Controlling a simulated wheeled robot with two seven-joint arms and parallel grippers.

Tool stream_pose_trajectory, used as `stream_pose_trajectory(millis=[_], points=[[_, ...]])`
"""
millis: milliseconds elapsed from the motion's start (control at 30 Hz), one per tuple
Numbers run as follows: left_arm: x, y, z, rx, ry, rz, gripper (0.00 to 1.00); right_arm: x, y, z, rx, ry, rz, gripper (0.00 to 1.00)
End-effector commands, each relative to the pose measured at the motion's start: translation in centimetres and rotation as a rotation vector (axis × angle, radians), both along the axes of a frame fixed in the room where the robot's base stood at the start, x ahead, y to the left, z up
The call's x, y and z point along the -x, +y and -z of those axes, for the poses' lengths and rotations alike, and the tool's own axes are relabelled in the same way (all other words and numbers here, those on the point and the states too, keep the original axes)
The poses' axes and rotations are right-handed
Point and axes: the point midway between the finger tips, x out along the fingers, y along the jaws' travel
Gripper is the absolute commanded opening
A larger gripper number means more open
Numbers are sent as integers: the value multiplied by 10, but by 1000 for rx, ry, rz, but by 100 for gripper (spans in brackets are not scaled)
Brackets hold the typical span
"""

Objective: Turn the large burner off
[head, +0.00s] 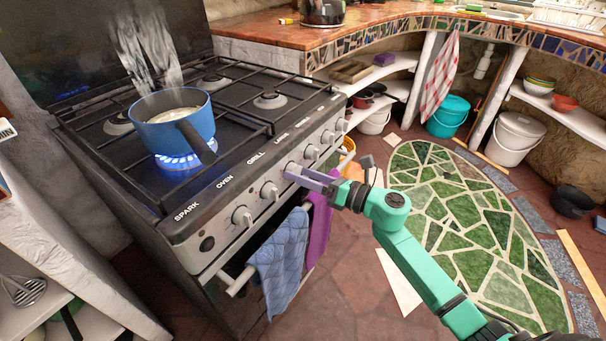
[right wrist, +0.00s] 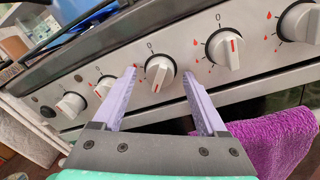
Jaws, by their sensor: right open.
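The stove (head: 165,228) has a row of white knobs along its front. Under the blue pot (head: 190,128) on the front-left burner, blue flames (head: 178,161) are burning. My right gripper (head: 292,172) is at the stove front, by the knob below the LARGE label. In the right wrist view the gripper (right wrist: 159,74) is open, with one lilac finger on each side of a white knob (right wrist: 160,68). The knob's red line points downward, away from the 0 mark above it. I cannot tell whether the fingers touch it. My left gripper is out of view.
Other knobs sit close on both sides, one at the right (right wrist: 225,47) and one at the left (right wrist: 104,86). A blue towel (head: 281,258) and a purple towel (head: 319,215) hang on the oven rail below. Open floor with a green mosaic (head: 470,215) lies to the right.

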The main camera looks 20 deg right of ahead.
Motion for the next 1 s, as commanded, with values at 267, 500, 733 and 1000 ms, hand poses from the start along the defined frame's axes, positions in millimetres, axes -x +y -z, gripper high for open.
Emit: stream_pose_trajectory(millis=[267, 500, 733, 1000], points=[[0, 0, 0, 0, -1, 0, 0, 0, 0, 0, -1, 1, 0, 0], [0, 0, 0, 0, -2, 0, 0, 0, -1, 0, -9, 7, 0, 0], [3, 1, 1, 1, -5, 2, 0, 0, -1, -1, -65, 54, 0, 0], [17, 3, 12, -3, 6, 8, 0, 0, -1, -2, -213, 176, 1, 0]])
